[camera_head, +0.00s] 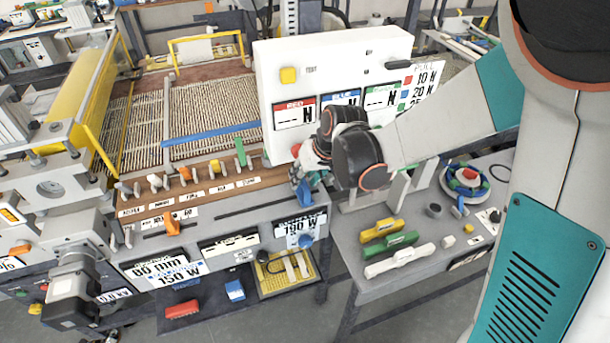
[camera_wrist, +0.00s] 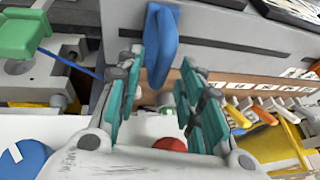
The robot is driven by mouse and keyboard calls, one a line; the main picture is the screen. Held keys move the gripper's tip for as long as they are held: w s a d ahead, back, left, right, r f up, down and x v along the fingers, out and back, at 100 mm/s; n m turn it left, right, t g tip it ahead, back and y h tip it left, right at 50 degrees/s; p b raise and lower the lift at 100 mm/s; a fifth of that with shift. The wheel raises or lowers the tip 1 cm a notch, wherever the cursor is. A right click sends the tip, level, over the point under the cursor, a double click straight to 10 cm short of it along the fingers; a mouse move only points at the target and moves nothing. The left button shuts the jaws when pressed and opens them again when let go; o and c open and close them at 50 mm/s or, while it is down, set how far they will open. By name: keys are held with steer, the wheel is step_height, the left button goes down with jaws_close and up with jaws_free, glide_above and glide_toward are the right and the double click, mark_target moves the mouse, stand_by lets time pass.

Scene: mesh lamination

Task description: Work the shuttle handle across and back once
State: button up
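The blue handle (camera_wrist: 161,45), which looks like the shuttle handle, stands at one end of a dark slot in the grey panel in the wrist view. In the head view my gripper (camera_head: 308,182) is at the right end of this slot (camera_head: 252,206), and it mostly hides the handle. In the wrist view my gripper (camera_wrist: 160,75) is open, with its teal fingers on either side of the handle's lower end. A gap shows on both sides, and I cannot tell how deep the handle sits between the fingers.
A white display box (camera_head: 350,60) stands behind my gripper. A row of small levers (camera_head: 185,175) and an orange handle (camera_head: 171,224) lie to the left. The side table (camera_head: 400,285) at the right holds yellow, green and white handles.

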jaws_close()
steer(key=s+a+b, duration=0.1)
steer(key=s+a, duration=0.1)
steer(key=a, duration=0.5)
steer(key=s+a+b, duration=0.1)
steer(key=s+a, duration=0.1)
steer(key=a, duration=0.5)
steer(key=s+a, duration=0.2)
steer(key=a, duration=0.6)
steer(key=shift+s+b, duration=0.1)
steer(key=shift+b, duration=0.3)
jaws_free()
steer(key=shift+s+a, duration=0.1)
steer(key=shift+a, duration=0.1)
steer(key=shift+d, duration=0.15)
